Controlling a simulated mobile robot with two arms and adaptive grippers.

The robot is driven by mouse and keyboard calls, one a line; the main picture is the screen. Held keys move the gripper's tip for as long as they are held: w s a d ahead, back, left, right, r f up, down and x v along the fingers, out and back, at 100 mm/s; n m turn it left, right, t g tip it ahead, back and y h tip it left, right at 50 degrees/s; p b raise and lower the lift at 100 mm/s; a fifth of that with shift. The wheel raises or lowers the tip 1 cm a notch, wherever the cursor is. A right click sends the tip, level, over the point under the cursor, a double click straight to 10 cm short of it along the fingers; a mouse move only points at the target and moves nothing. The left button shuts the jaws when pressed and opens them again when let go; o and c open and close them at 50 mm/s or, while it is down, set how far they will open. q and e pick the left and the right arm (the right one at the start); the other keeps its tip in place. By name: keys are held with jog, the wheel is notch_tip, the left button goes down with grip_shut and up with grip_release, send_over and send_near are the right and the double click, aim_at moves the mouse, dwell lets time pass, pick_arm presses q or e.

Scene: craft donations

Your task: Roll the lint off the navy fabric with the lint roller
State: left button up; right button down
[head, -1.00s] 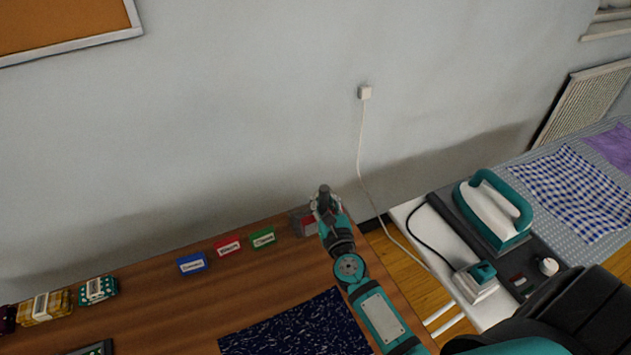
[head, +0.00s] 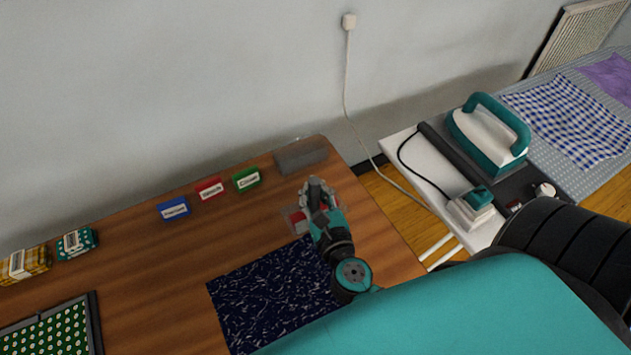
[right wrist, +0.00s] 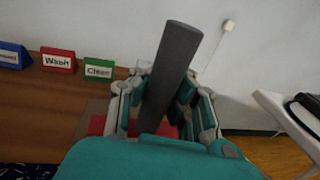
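The navy fabric (head: 262,300), speckled with pale lint, lies flat on the wooden table in the head view; my right arm covers its right part. My right gripper (head: 316,197) is shut on the dark grey handle of the lint roller, which stands up between the fingers. The handle (right wrist: 171,70) also shows in the right wrist view. The roller's red and pale head (head: 296,218) is below the fingers, partly hidden, by the fabric's far right corner. I cannot tell whether it touches the table. My left gripper is not in view.
A grey tray (head: 301,155) lies at the table's back right corner. Blue (head: 173,208), red (head: 209,188) and green (head: 246,179) label signs stand left of it. A green dotted board (head: 50,335) is at the left. An iron (head: 488,135) is on the ironing board beyond the right edge.

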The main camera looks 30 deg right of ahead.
jog(key=shift+f+b, duration=0.9)
jog(key=shift+f, duration=0.4)
jog(key=shift+d+f, duration=0.1)
jog(key=shift+f+b, duration=0.6)
jog(key=shift+b, duration=0.05)
jog(key=shift+s+f, duration=0.1)
jog(key=shift+s, duration=0.3)
jog(key=b+v, duration=0.3)
jog(key=d+b+v, duration=0.1)
jog(key=b+v, duration=0.2)
jog(key=v, duration=0.1)
jog(key=f+b+v, duration=0.1)
jog(key=b+v, duration=0.1)
jog(key=v, duration=0.2)
jog(key=shift+s+d+f+b, duration=0.1)
jog(key=shift+s+d+b, duration=0.1)
jog(key=shift+d+b, duration=0.15)
jog(key=d+f+p+v, duration=0.1)
jog(key=d+p+v, duration=0.1)
jog(key=v, duration=1.6)
jog(key=shift+s+d+r, duration=0.15)
jog(key=shift+s+d, duration=0.1)
jog(key=shift+d, duration=0.05)
